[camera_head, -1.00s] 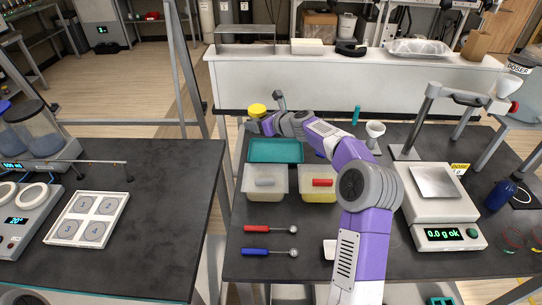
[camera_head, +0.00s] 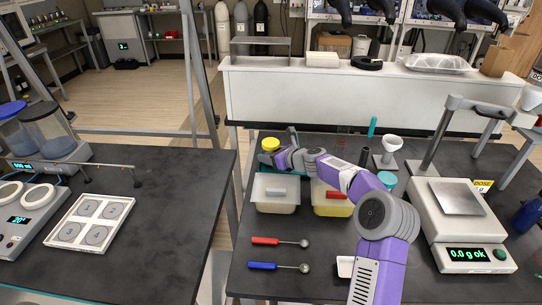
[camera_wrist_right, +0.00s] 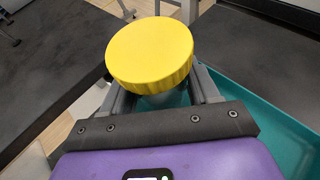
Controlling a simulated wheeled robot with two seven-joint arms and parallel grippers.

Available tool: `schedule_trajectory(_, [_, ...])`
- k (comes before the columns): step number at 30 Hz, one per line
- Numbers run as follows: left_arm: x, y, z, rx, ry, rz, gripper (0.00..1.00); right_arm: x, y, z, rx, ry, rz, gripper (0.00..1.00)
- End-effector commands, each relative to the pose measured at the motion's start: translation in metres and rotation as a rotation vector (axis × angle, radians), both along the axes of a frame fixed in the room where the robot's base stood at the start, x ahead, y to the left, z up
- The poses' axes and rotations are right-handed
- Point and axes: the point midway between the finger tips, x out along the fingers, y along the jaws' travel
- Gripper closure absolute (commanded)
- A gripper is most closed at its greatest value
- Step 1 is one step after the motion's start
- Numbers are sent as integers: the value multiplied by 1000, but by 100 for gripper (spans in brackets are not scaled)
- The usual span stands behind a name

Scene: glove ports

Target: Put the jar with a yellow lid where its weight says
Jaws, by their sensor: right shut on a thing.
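The jar with a yellow lid (camera_head: 270,144) is at the back left of the right-hand table in the head view. Its lid (camera_wrist_right: 150,55) fills the middle of the right wrist view, hiding most of the jar body. My right gripper (camera_head: 279,158) is shut on the jar, with fingers on both sides below the lid. The scale (camera_head: 468,225) on the right has an empty pan (camera_head: 457,196) and reads 0.0 g ok. A white tray with numbered round pads (camera_head: 72,246) lies on the left table, its pads empty. My left gripper is out of view.
A teal tray (camera_wrist_right: 285,140) lies under and beside the jar. Two bins (camera_head: 275,208) (camera_head: 332,210) stand in front, with red and blue spoons (camera_head: 264,241) (camera_head: 262,265) nearer. A white funnel (camera_head: 391,145) stands behind the arm. A gap separates the two tables.

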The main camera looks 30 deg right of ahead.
Motion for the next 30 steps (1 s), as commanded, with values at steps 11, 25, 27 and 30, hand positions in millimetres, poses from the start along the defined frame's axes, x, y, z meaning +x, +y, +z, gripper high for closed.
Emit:
schedule_trajectory(11, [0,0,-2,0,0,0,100,0,0,-3,0,1,1,14])
schedule_trajectory(25, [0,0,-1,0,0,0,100,-28,-10,12,-2,2,-3,14])
schedule_trajectory(27, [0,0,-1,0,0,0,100,-41,-15,18,-2,0,-5,14])
schedule_trajectory(30, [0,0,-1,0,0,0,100,-61,-20,26,-3,1,-3,14])
